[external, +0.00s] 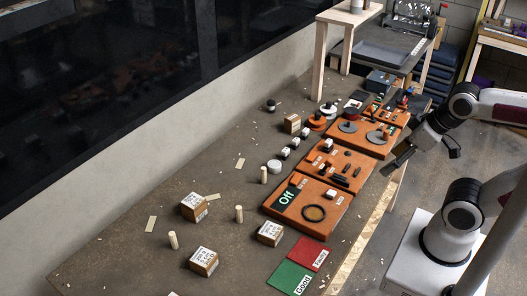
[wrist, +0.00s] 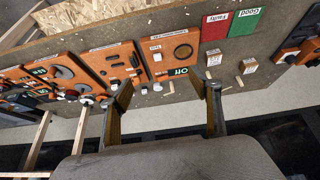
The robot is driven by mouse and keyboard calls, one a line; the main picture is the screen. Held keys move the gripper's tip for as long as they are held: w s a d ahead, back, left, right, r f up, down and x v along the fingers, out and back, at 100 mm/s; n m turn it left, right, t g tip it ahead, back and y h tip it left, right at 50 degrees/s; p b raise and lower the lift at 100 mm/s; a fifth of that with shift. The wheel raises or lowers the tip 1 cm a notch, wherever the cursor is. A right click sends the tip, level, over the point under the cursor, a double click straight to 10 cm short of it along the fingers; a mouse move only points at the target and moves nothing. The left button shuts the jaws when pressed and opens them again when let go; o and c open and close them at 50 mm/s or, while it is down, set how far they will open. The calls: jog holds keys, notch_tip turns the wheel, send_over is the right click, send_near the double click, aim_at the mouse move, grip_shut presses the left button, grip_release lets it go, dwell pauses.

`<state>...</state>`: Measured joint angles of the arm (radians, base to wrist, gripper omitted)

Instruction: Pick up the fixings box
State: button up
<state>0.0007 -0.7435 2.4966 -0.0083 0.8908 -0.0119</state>
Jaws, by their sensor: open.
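Small cardboard boxes with white printed labels stand on the brown bench. One box (external: 194,207) is at the left, one (external: 204,261) is near the front, and one (external: 270,233) is beside the orange boards. A smaller brown box (external: 292,124) stands farther back. The print is too small to tell which is the fixings box. Two labelled boxes also show in the wrist view, one (wrist: 213,58) left of the other (wrist: 249,66). My gripper (external: 397,160) is open and empty, above the bench's right edge, well apart from the boxes. Its spread fingers (wrist: 164,92) show in the wrist view.
Orange boards (external: 308,207) with knobs and switches line the bench's right side. A green Good card (external: 290,278) and red Faulty card (external: 307,253) lie in front. Wooden pegs (external: 239,214) stand among the boxes. The bench (external: 130,235) has free room at the left.

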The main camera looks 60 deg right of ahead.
jog(key=w+d+r+n+t+h, duration=0.1)
jog(key=w+d+r+n+t, duration=0.15)
jog(key=w+n, duration=0.6)
jog(key=w+d+r+n+t+h, duration=0.15)
jog(key=w+d+r+n, duration=0.25)
jog(key=w, duration=0.9)
jog(key=w+a+f+n+t+y, duration=0.1)
jog(key=w+a+n+t+y, duration=0.3)
jog(key=w+n, duration=1)
jog(key=w+a+f+n+g+y, duration=0.2)
jog(key=w+a+f+n+y, duration=0.2)
jog(key=w+a+f+n, duration=0.3)
jog(key=n+g+y, duration=0.6)
jog(key=n+g, duration=0.2)
jog(key=n, duration=0.7)
send_over(280, 212)
jog(key=w, duration=0.8)
notch_tip(280, 212, down, 14)
jog(key=s+f+n+g, duration=0.1)
jog(key=s+f+n, duration=0.1)
jog(key=s+f+n+g+y, duration=0.1)
jog(key=s+f+n+g, duration=0.1)
jog(key=s, duration=0.1)
jog(key=s+f+n+g+y, duration=0.1)
jog(key=s+f+n+g, duration=0.1)
jog(key=s, duration=0.1)
jog(key=shift+s+f, duration=0.15)
jog(key=shift+s, duration=0.05)
jog(key=shift+s+d+f+n, duration=0.1)
jog(key=shift+s+n, duration=0.15)
